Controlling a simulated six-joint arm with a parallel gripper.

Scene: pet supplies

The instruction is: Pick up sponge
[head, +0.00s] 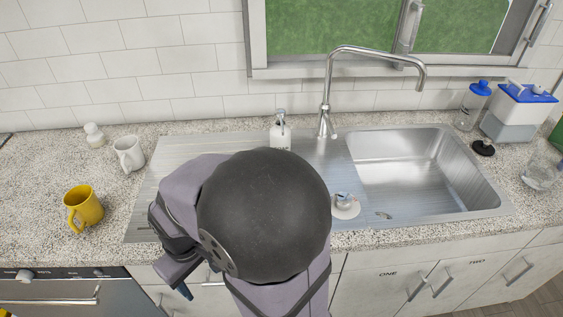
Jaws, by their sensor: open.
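No sponge can be made out in the head view. My arm covers much of the drainboard (172,175) and the front of the counter, so anything behind it is hidden. My gripper (183,285) is partly in view at the lower left of my arm, in front of the counter's front edge. It is open, with a small blue tip showing. I see nothing between its fingers, though they are small and partly hidden.
A yellow mug (84,209) and white mug (129,154) stand left. A soap dispenser (280,133) and tall faucet (327,100) are behind my arm. The sink basin (420,180) looks empty. A blue-capped bottle (472,105), blue-lidded container (518,112) and glass (541,172) stand right.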

